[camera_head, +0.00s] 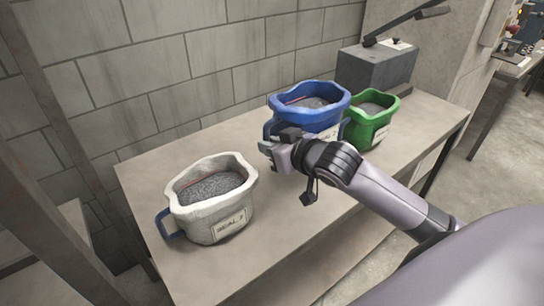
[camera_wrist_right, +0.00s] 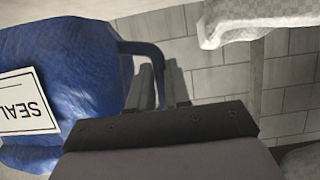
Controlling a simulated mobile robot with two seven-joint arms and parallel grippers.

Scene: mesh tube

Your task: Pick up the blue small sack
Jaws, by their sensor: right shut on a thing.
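The blue small sack (camera_head: 322,118) stands upright on the table, open at the top with grey grainy filling and a reddish line inside its rim. In the right wrist view the blue sack (camera_wrist_right: 75,75) fills the left side, with its white label and a blue strap handle. My right gripper (camera_head: 272,148) is at the left side of the sack, by its handle. In the wrist view its fingers (camera_wrist_right: 160,88) are shut on the handle. The head view hides part of the sack's front behind the gripper. My left gripper is not in view.
A white sack (camera_head: 212,200) with grey filling stands at the table's left. A green sack (camera_head: 371,119) stands close to the right of the blue one. A grey box (camera_head: 375,68) is behind it. The table (camera_head: 295,230) is clear in front, and a block wall is behind.

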